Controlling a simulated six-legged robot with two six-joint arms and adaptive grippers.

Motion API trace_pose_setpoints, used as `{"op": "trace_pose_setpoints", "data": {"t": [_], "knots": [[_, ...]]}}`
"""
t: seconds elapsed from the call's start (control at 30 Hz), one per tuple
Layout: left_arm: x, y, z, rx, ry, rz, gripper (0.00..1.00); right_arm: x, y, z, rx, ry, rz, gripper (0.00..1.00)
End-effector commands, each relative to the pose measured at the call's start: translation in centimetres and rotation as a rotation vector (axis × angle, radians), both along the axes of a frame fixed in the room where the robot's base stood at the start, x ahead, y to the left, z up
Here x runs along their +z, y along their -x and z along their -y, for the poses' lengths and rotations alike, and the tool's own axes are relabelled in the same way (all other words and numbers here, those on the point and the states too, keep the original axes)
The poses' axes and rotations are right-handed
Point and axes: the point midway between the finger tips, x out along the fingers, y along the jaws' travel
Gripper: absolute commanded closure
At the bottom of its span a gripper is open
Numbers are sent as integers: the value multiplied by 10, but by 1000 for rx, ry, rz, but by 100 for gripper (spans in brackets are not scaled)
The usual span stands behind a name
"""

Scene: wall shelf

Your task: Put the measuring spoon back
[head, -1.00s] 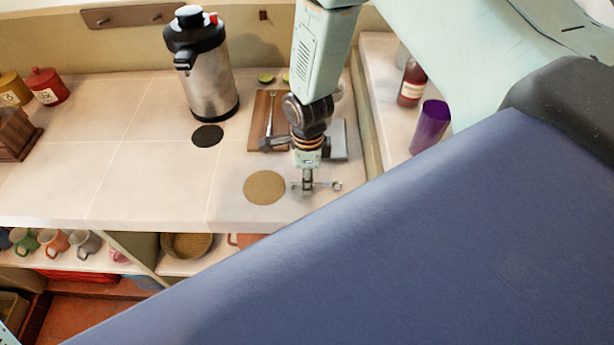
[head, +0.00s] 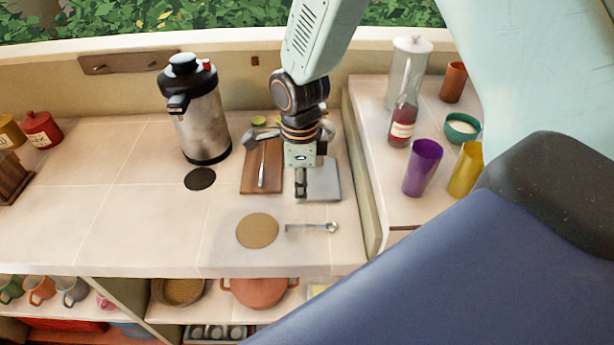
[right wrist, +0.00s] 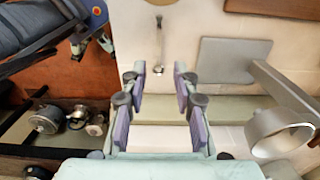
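The measuring spoon (head: 312,228) is a small silver spoon lying flat on the tiled counter, to the right of a round tan mat. Its bowl end points right in the head view. It also lies on the counter in the right wrist view (right wrist: 160,38), beyond the fingertips. My right gripper (head: 300,190) hangs over the counter by the grey board, apart from the spoon. In the right wrist view its padded fingers (right wrist: 168,95) are spread with nothing between them.
A tan mat (head: 257,231), a grey board (head: 322,182), a wooden board (head: 262,172) and a steel dispenser (head: 203,122) are on the counter. A low divider (head: 362,180) separates the right counter, holding a purple cup (head: 422,167) and a bottle (head: 403,122). A metal ring (right wrist: 282,135) is near the gripper.

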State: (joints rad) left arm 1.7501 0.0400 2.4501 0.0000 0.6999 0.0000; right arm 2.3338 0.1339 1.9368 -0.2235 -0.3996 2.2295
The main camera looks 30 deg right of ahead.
Motion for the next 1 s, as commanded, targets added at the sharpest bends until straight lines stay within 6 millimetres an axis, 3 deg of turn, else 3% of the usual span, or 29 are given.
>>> {"op": "trace_pose_setpoints", "data": {"t": [0.2, 0.37, 0.6, 1.0], "knots": [[0, 0, 0, 0, 0, 0, 60, -2, 3, -1, 22, -2, -3, 70], [0, 0, 0, 0, 0, 0, 60, -34, 26, -9, 227, -19, -8, 70], [0, 0, 0, 0, 0, 0, 60, -93, 85, -24, 732, -45, 9, 70], [0, 0, 0, 0, 0, 0, 60, -146, 189, -32, 1506, -37, 29, 70]]}}
